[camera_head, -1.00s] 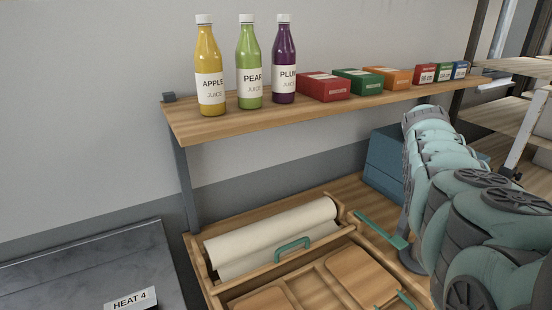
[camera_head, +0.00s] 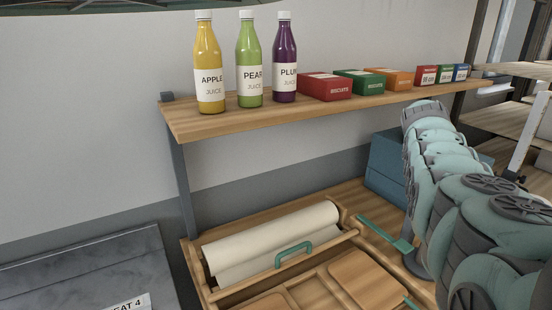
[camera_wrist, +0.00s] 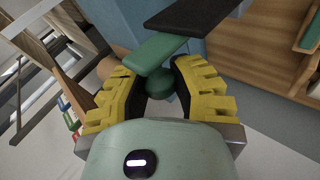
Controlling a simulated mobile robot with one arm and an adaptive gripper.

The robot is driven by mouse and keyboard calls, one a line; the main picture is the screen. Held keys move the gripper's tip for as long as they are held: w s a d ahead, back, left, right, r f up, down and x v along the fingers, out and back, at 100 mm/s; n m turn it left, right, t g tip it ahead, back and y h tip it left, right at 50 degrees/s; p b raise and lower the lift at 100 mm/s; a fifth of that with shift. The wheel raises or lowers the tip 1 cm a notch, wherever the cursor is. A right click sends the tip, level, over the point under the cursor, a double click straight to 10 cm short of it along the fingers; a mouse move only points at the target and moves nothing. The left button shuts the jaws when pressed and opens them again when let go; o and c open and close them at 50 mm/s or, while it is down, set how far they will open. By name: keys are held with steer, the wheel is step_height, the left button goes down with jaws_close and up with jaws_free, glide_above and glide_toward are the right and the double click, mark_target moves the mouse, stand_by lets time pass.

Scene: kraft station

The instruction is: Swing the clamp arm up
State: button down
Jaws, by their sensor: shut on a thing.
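In the wrist view my gripper (camera_wrist: 157,72) has its yellow ribbed fingers on both sides of a round green knob (camera_wrist: 160,84) and is shut on it. A flat green bar (camera_wrist: 150,54) lies just beyond the knob, with a dark bar (camera_wrist: 195,16) across its far end. These look like the clamp arm and its knob. In the head view a green bar (camera_head: 378,229) slants along the right side of the wooden station. I cannot tell whether it is the same bar. My fingers are hidden there behind my arm.
The station holds a paper roll (camera_head: 275,240) with a green handle (camera_head: 293,254) in front. A blue box (camera_head: 388,165) stands behind. Above, a wooden shelf (camera_head: 215,124) carries bottles and biscuit boxes. A grey slab (camera_head: 90,270) lies at the left.

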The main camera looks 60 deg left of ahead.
steer(key=c, duration=1)
jaws_free()
steer(key=shift+a+r, duration=0.15)
steer(key=shift+r, duration=0.05)
steer(key=shift+o, duration=1.4)
steer(key=shift+f, duration=0.1)
steer(key=shift+s, duration=0.15)
steer(key=v, duration=1.2)
